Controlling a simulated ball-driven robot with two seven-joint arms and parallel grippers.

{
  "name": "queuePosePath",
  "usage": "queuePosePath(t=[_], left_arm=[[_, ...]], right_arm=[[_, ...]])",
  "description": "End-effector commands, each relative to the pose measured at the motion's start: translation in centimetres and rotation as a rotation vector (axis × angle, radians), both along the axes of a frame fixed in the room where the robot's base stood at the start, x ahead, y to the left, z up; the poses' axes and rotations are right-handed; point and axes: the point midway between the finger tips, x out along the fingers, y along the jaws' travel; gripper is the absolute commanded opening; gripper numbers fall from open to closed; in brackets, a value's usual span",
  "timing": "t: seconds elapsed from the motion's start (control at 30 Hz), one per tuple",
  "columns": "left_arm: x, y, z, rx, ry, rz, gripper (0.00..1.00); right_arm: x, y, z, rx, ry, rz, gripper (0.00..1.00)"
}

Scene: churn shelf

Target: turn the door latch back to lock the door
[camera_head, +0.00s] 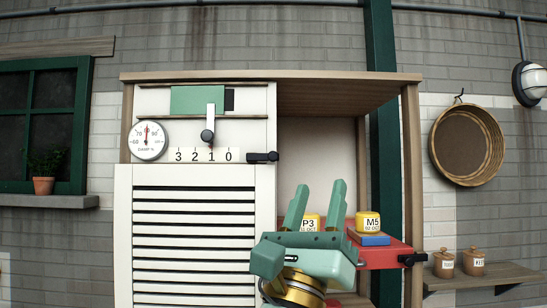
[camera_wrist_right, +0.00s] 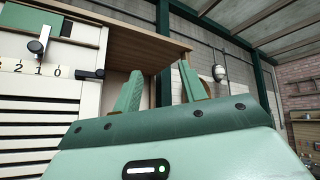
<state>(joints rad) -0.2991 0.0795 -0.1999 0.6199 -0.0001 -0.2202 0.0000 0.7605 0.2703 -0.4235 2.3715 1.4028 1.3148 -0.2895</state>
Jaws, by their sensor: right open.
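The door latch (camera_head: 263,157) is a dark handle lying horizontal at the upper right edge of the white slatted door (camera_head: 190,185). It also shows in the right wrist view (camera_wrist_right: 90,74), left of the fingers. My right gripper (camera_head: 318,190) is open, its two green fingers pointing up, in front of the open shelf bay. It is empty, and lies to the right of and below the latch, apart from it. In the right wrist view the fingers (camera_wrist_right: 160,78) are spread with nothing between them. My left gripper is not in view.
Another labelled jar (camera_head: 311,222) stands behind my fingers. A slider lever (camera_head: 208,135) and a dial (camera_head: 147,140) are above the door.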

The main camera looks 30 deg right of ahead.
Motion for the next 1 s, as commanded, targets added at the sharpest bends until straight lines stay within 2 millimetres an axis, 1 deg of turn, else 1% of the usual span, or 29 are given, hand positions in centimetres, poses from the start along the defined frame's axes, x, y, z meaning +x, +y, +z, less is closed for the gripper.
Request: queuePosePath(t=[0.03, 0.1, 0.2, 0.3, 0.43, 0.57, 0.67, 0.8, 1.0], left_arm=[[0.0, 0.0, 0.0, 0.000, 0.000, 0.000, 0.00], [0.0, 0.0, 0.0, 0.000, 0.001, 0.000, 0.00], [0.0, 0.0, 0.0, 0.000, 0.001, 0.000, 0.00], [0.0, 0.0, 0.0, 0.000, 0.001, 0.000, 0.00], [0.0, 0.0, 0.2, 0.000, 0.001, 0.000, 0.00], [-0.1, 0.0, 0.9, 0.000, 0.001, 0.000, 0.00], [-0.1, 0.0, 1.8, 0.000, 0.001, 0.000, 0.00], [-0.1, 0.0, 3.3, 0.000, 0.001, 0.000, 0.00], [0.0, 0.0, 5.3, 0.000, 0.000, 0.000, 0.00]], right_arm=[[1.1, -0.4, 0.7, 0.102, 0.005, 0.117, 0.42], [3.0, -0.4, 1.0, 0.238, 0.048, 0.284, 0.42], [5.1, 0.7, 1.0, 0.371, 0.122, 0.466, 0.42], [6.3, 1.8, 0.9, 0.445, 0.185, 0.575, 0.42], [7.1, 2.3, 0.9, 0.481, 0.220, 0.625, 0.42], [8.5, 1.4, 1.7, 0.484, 0.223, 0.623, 0.42], [10.2, 0.3, 2.7, 0.483, 0.223, 0.620, 0.42], [13.1, -1.5, 4.2, 0.485, 0.222, 0.620, 0.42], [16.8, -3.8, 5.9, 0.485, 0.222, 0.623, 0.42]])
